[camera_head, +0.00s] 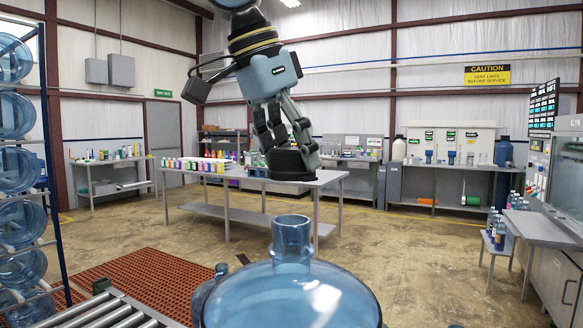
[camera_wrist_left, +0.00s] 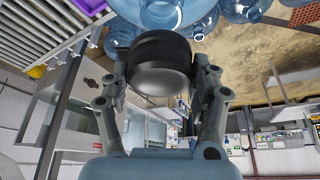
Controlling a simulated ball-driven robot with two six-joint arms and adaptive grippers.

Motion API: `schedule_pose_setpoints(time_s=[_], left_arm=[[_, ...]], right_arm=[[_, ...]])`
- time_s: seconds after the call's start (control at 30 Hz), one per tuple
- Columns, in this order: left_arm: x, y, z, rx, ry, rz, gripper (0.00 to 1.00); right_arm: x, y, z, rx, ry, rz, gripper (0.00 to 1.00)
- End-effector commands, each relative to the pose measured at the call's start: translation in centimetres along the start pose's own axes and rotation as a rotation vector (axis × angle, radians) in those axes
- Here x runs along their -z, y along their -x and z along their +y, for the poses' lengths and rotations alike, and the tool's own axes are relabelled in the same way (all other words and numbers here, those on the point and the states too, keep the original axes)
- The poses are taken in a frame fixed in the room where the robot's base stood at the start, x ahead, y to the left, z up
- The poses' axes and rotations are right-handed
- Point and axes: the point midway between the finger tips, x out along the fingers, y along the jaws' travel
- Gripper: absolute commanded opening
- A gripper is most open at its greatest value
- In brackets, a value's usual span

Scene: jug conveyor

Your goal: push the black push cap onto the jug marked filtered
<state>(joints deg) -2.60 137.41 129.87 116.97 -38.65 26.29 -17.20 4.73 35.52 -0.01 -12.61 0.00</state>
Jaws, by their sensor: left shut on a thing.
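A large clear blue jug (camera_head: 295,295) stands upright at the bottom of the head view, with its open neck (camera_head: 292,238) facing up. No marking shows on it. My left gripper (camera_head: 291,150) is shut on the black push cap (camera_head: 288,166) and holds it above the neck, with a clear gap between them. In the left wrist view the black cap (camera_wrist_left: 160,64) sits between the two fingers of the gripper (camera_wrist_left: 160,78). A jug neck (camera_wrist_left: 162,12) shows just beyond the cap. My right gripper is not in view.
A rack of blue jugs (camera_head: 20,165) stands at the left. A roller conveyor (camera_head: 105,312) and a red floor mat (camera_head: 150,280) are at lower left. A table with coloured bottles (camera_head: 255,178) is behind. A counter (camera_head: 540,228) stands at the right, with open floor before it.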

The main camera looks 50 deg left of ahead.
Motion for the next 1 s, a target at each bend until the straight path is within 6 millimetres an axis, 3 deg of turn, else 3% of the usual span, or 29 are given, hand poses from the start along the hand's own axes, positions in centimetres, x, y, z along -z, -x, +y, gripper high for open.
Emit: schedule_pose_setpoints(time_s=[0.5,1.0], left_arm=[[-1.8,-4.2,0.0,0.001,0.0,-0.003,0.49],[-1.9,-4.5,0.0,0.002,-0.001,-0.002,0.49]], right_arm=[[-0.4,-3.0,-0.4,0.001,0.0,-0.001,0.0],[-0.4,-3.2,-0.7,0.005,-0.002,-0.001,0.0]])
